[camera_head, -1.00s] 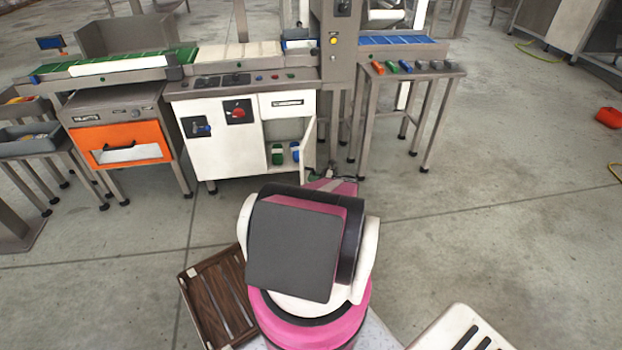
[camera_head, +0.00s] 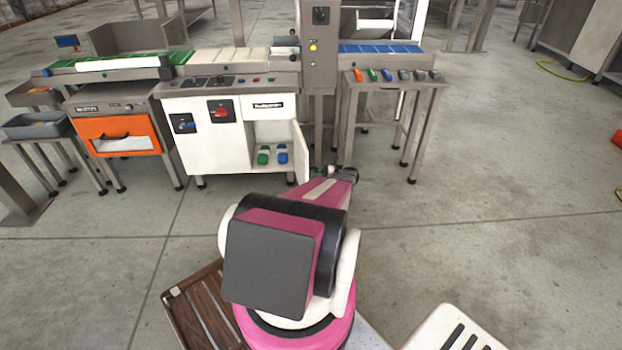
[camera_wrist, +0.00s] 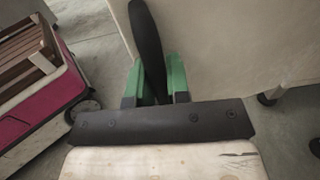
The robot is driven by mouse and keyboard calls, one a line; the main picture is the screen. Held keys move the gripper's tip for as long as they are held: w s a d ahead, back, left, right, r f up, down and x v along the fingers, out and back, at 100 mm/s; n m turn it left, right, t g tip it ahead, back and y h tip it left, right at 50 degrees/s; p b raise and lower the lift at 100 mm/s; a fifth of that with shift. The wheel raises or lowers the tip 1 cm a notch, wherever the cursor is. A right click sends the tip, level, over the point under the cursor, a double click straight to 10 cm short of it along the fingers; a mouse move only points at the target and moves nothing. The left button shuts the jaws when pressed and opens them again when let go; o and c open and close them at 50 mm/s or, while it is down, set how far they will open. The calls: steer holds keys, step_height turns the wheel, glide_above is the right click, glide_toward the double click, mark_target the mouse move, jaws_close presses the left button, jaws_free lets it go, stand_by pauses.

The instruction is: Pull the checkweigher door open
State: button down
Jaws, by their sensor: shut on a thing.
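The checkweigher (camera_head: 215,147) is a white cabinet under the conveyor, in the head view. Its door (camera_head: 302,151) stands open on the right side, seen nearly edge-on, and shows the inner compartment. In the wrist view the pale door panel (camera_wrist: 225,50) fills the upper right, with a long black handle (camera_wrist: 147,35) in front of it. My gripper (camera_wrist: 154,78) has green fingers on either side of the handle and is shut on it. In the head view my gripper (camera_head: 330,172) is small, beside the door's lower outer edge, and the handle is hard to make out.
Green (camera_head: 263,155) and blue (camera_head: 283,154) items stand inside the compartment. An orange-fronted unit (camera_head: 118,137) stands left. A steel table (camera_head: 393,83) with coloured blocks stands right of the door. The floor in front is clear. A brown slatted crate (camera_head: 196,306) is near my base.

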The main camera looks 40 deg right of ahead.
steer(key=shift+s, duration=0.2)
steer(key=c, duration=1.1)
jaws_free()
steer(key=v, duration=1)
steer(key=shift+d, duration=0.35)
steer(key=shift+s, duration=0.2)
